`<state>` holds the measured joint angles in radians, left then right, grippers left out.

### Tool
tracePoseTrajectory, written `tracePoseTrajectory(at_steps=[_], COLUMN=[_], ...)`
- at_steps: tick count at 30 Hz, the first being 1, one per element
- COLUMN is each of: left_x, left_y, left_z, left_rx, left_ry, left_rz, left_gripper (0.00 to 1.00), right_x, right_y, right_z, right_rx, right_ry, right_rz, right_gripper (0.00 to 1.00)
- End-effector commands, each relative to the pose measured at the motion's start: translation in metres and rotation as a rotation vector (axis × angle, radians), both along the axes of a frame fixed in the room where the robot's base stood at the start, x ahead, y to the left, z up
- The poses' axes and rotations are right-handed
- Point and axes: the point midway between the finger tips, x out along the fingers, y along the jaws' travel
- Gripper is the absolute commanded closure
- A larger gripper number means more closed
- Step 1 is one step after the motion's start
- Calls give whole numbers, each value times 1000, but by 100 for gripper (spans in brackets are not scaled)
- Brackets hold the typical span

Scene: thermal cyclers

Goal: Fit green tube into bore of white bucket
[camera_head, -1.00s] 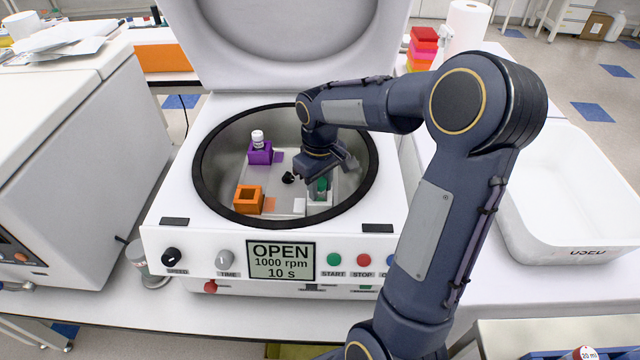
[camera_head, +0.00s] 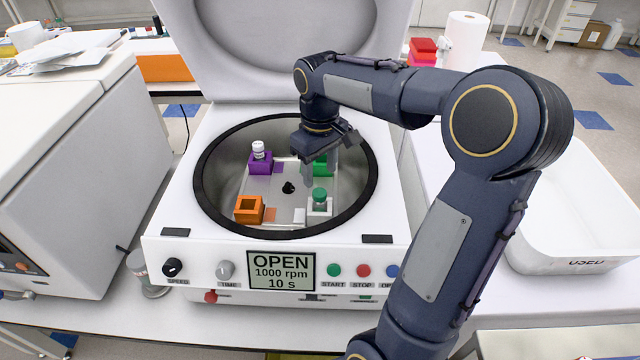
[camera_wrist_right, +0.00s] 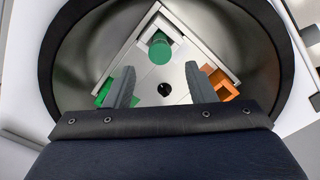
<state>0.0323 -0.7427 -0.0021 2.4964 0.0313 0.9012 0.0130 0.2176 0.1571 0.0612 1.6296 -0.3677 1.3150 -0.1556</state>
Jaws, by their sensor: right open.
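The green tube (camera_head: 320,195) stands upright in the white bucket (camera_head: 319,213) at the front right of the rotor, its green cap above the bucket's rim. In the right wrist view the green tube (camera_wrist_right: 160,47) shows at the top, beyond the fingertips. My right gripper (camera_head: 320,172) is above and behind the tube, inside the centrifuge bowl, apart from it. In the wrist view its fingers (camera_wrist_right: 162,85) are spread with nothing between them. How deep the tube sits is hidden. My left gripper is not in view.
The open centrifuge (camera_head: 160,214) has a dark bowl rim. A purple bucket (camera_head: 261,167) holds a white-capped tube. An orange bucket (camera_head: 249,211) looks empty. A green bucket (camera_head: 322,168) is partly behind my gripper. A white tray (camera_head: 560,262) stands to the right.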

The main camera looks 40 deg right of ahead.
Motion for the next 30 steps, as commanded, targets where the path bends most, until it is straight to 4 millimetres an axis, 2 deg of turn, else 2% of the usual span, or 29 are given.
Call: tracePoseTrajectory(at_steps=[3, 8, 11, 14, 16, 22, 27, 30], left_x=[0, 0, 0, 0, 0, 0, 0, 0], left_y=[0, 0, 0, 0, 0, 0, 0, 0], left_z=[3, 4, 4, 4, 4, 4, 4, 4], left_rx=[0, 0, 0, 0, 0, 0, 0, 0], left_ry=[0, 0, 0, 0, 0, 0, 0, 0], left_rz=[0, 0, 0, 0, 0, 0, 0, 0], left_gripper=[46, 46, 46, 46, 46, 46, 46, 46], right_x=[0, -1, -11, -38, -65, -136, -170, -177], right_y=[0, 1, 8, 26, 45, 102, 132, 140], right_z=[21, 36, 42, 46, 45, 21, -3, -10], right_rx=[0, 1, 15, 55, 100, 257, 356, 383], right_ry=[-3, -3, -29, -96, -161, -342, -432, -453], right_rz=[1, 1, -5, -22, -45, -137, -203, -223], right_gripper=[50, 50, 50, 50, 50, 50, 50, 50])
